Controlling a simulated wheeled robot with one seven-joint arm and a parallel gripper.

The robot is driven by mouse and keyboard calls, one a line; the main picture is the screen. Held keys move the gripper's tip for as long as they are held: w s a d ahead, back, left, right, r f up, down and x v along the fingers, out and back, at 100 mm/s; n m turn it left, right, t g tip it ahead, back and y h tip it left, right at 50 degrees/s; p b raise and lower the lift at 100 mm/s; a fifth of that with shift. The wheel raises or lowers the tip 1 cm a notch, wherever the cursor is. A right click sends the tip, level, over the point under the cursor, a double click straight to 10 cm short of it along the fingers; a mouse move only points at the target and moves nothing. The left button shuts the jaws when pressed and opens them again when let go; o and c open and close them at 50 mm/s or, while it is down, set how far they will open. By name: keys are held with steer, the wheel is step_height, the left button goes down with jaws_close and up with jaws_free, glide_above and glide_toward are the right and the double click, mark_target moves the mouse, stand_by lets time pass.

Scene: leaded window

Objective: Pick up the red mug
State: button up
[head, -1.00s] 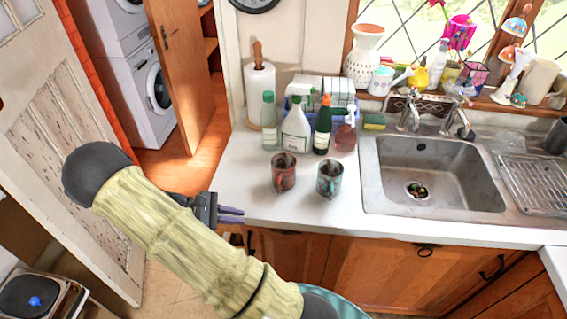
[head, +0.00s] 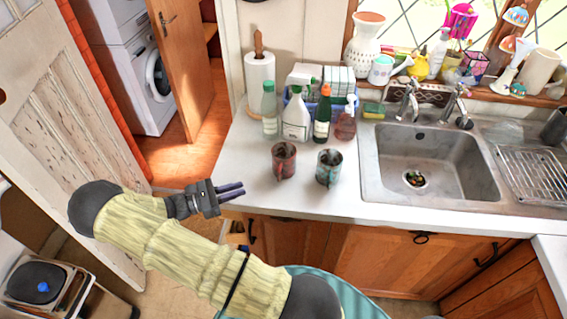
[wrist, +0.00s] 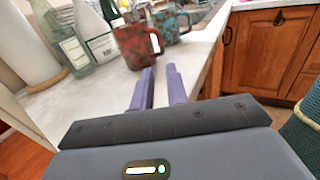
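The red mug (head: 283,160) stands upright on the white counter, left of a teal and rust mug (head: 329,167). In the wrist view the red mug (wrist: 137,46) is just beyond the fingertips, with its handle on the right. The teal mug (wrist: 171,25) is behind it to the right. My gripper (head: 241,190) is at the counter's left front edge, left of and nearer than the red mug, not touching it. In the wrist view its two purple fingers (wrist: 160,72) are apart, with a narrow gap and nothing between them.
Several bottles (head: 296,118) stand behind the mugs, with a paper towel roll (head: 260,85) to their left. A metal sink (head: 430,160) is to the right. The counter (head: 240,155) left of the red mug is clear. Wooden cabinets (head: 370,258) lie below the front edge.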

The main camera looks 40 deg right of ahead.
steer(key=p, duration=0.4)
glide_toward(283, 165)
steer(key=s+d, duration=0.1)
steer(key=s+f, duration=0.1)
steer(key=s+d, duration=0.1)
steer(key=s, duration=0.1)
steer(key=shift+d+f, duration=0.3)
steer(key=shift+f, duration=0.05)
steer(key=shift+d+f, duration=0.1)
steer(key=shift+d, duration=0.1)
steer(key=shift+s+d, duration=0.15)
steer(key=shift+d, duration=0.15)
steer(key=p+x, duration=0.3)
steer(key=x, duration=0.1)
steer(key=shift+r, duration=0.3)
steer(key=shift+d+f, duration=0.15)
steer(key=shift+d, duration=0.15)
jaws_close()
